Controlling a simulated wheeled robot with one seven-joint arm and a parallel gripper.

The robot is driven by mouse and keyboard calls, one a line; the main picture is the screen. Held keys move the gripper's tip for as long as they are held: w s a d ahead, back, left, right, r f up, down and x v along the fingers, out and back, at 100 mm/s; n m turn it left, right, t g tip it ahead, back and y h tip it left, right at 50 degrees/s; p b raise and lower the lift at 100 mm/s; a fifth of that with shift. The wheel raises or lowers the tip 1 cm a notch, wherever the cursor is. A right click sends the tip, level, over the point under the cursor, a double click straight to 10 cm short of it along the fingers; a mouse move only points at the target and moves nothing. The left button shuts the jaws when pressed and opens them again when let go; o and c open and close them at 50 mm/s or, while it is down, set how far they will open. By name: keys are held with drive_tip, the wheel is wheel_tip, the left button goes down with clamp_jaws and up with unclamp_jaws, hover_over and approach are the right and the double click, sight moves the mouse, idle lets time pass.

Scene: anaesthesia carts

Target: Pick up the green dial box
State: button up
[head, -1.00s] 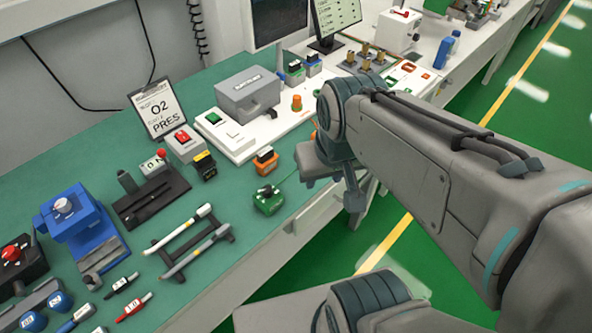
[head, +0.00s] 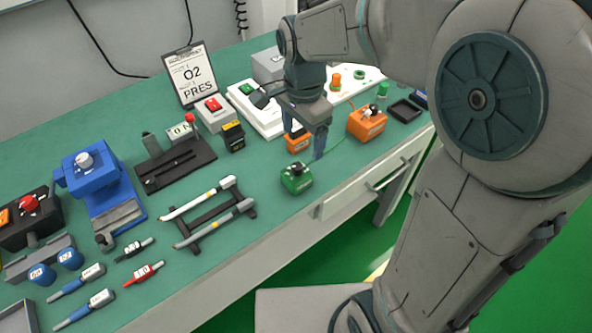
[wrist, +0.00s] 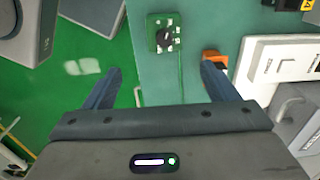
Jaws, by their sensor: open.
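The green dial box (head: 296,181) stands on the green bench top near its front edge, with a black dial on top. It also shows in the wrist view (wrist: 157,47), seen from above, ahead of the fingers and roughly centred between them. My gripper (head: 303,142) is open, fingers pointing down, just behind and above the box in the head view. In the wrist view my gripper (wrist: 162,75) has nothing between its fingertips. A green cord runs from the box.
A small orange box (head: 298,144) stands behind the green box, close to my fingers. A larger orange box (head: 367,125) is to the right. A black rack with two pens (head: 212,213) lies to the left. The bench edge and a drawer handle (head: 388,176) are in front.

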sight(297, 166)
wheel_tip(297, 166, down, 8)
drive_tip(key=shift+f, duration=0.1)
drive_tip(key=f, duration=0.2)
drive_tip(key=a+f, duration=0.1)
drive_tip(key=f, duration=0.1)
drive_tip(key=shift+w+a+f, duration=0.1)
drive_tip(key=shift+f, duration=0.55)
drive_tip(key=c, duration=1.3)
drive_tip(key=shift+c, duration=0.8)
drive_tip(key=shift+r, duration=0.15)
